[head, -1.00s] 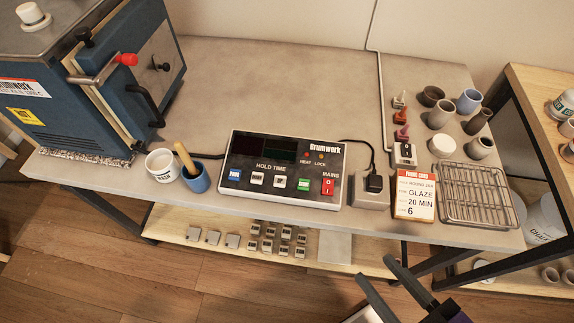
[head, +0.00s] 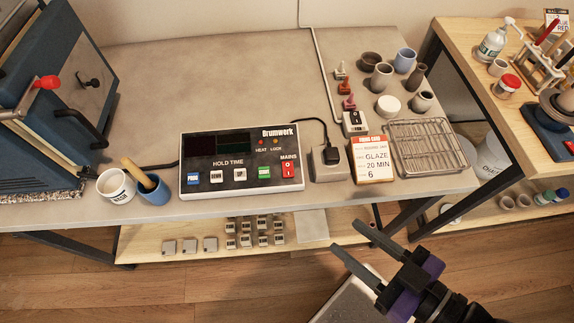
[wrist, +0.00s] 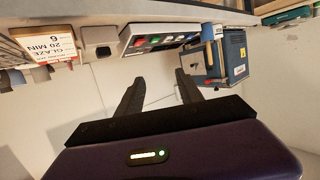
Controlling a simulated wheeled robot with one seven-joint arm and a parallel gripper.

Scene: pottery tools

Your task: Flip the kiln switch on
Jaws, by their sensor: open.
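The kiln control box (head: 242,160) sits near the front edge of the grey table, with dark displays and a row of buttons. Its red MAINS switch (head: 288,170) is at the right end of the panel; I cannot tell its position. The blue kiln (head: 62,110) stands at the left. My gripper (head: 356,243) is open and empty, in front of the table edge, below and to the right of the control box. In the wrist view the control box (wrist: 160,40) shows ahead of the open fingers, with the kiln (wrist: 222,58) right of it.
A black plug sits in a grey socket block (head: 328,165) right of the box, beside the firing card (head: 373,160) and a wire rack (head: 428,147). A white cup (head: 116,187) and blue cup (head: 152,190) stand left.

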